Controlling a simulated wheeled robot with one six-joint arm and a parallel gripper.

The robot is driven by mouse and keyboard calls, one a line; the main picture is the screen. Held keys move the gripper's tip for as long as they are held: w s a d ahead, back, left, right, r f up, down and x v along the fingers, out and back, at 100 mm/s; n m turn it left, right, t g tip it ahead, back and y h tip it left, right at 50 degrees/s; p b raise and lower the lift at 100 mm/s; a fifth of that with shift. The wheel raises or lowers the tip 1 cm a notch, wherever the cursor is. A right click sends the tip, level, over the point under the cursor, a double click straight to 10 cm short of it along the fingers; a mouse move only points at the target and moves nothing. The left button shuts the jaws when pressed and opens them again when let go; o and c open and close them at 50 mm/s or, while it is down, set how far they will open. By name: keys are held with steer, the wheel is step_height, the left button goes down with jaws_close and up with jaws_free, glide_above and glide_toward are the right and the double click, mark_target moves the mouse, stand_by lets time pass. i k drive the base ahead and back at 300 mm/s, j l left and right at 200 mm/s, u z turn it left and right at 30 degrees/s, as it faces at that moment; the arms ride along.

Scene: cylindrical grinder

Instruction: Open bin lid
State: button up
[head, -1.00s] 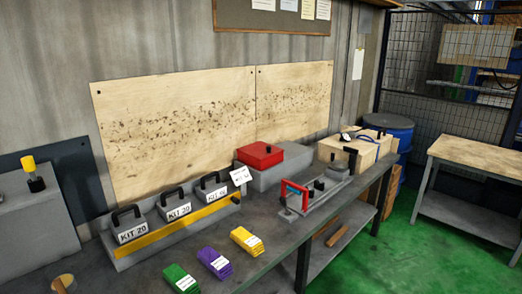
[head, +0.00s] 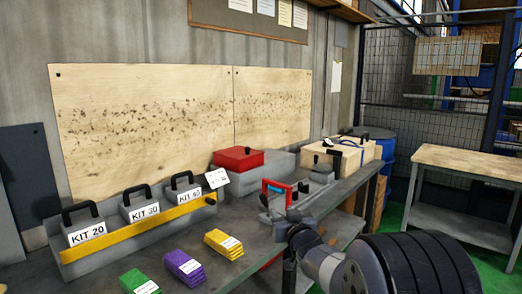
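The fingers are too small and dark to read.
Several grey kit boxes stand left behind a yellow rail (head: 140,236). Green, purple and yellow packs (head: 223,244) lie in front. A wooden box (head: 345,155) stands at the right end.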

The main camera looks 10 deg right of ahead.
mark_target(239, 152)
steer(key=i+l+z, duration=0.55)
steer(key=i+z, duration=0.15)
steer(key=z, duration=0.15)
steer(key=i+l+z, duration=0.1)
steer(key=i+z, duration=0.3)
steer(key=i+u, duration=0.3)
steer(key=i+l+u, duration=0.25)
steer(key=i, duration=0.25)
steer(key=i+j+u, duration=0.15)
steer(key=j+u, duration=0.3)
steer(key=i+j+u, duration=0.2)
steer(key=u, duration=0.2)
steer(key=i+j+u, duration=0.25)
steer(key=u, duration=0.2)
